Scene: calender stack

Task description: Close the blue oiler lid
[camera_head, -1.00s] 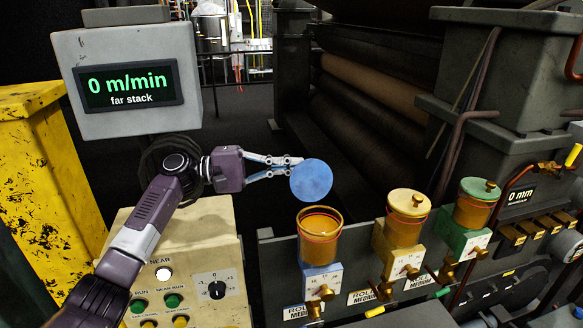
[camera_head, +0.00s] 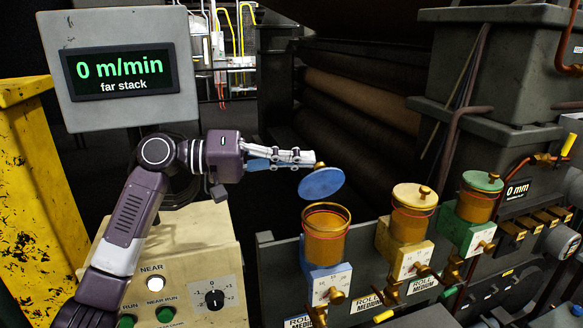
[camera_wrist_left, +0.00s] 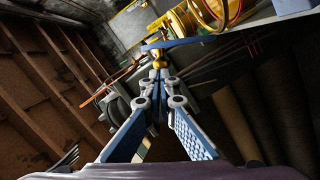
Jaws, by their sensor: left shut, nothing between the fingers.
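The blue oiler lid (camera_head: 321,183) is a round disc with a small brass knob. It is above the open amber cup of the blue oiler (camera_head: 325,238), apart from its rim and tilted. My left gripper (camera_head: 312,157) is shut, its fingertips at the knob on the lid's upper side; I cannot tell if they touch it. In the left wrist view, the shut fingertips (camera_wrist_left: 160,66) meet just below the brass knob, and the lid (camera_wrist_left: 188,43) shows edge-on beyond. The oiler has a blue base (camera_head: 326,282). My right gripper is not in view.
A yellow oiler (camera_head: 412,212) and a green oiler (camera_head: 478,198), both lidded, stand to the right. A control panel (camera_head: 190,265) with buttons and a dial is below my left arm. A display box (camera_head: 120,70) stands behind it. Dark rollers (camera_head: 345,135) lie beyond.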

